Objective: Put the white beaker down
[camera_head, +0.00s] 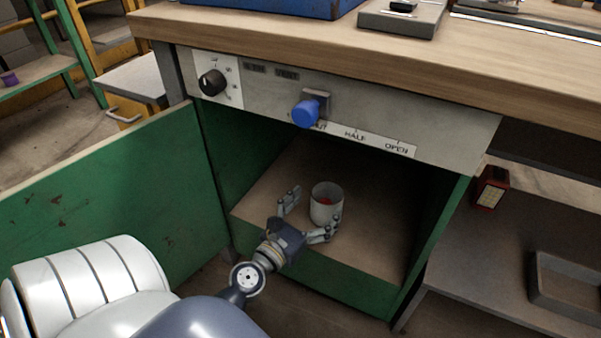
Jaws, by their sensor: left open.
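The white beaker (324,208) stands upright on the brown floor (370,234) of the open green cabinet. My right gripper is not in view.
The cabinet's green door (120,205) stands open at the left. Above the opening is a grey panel with a blue knob (306,113) and a black dial (211,82), under a wooden worktop (330,45). A grey shelf (540,240) with a tray is at the right.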

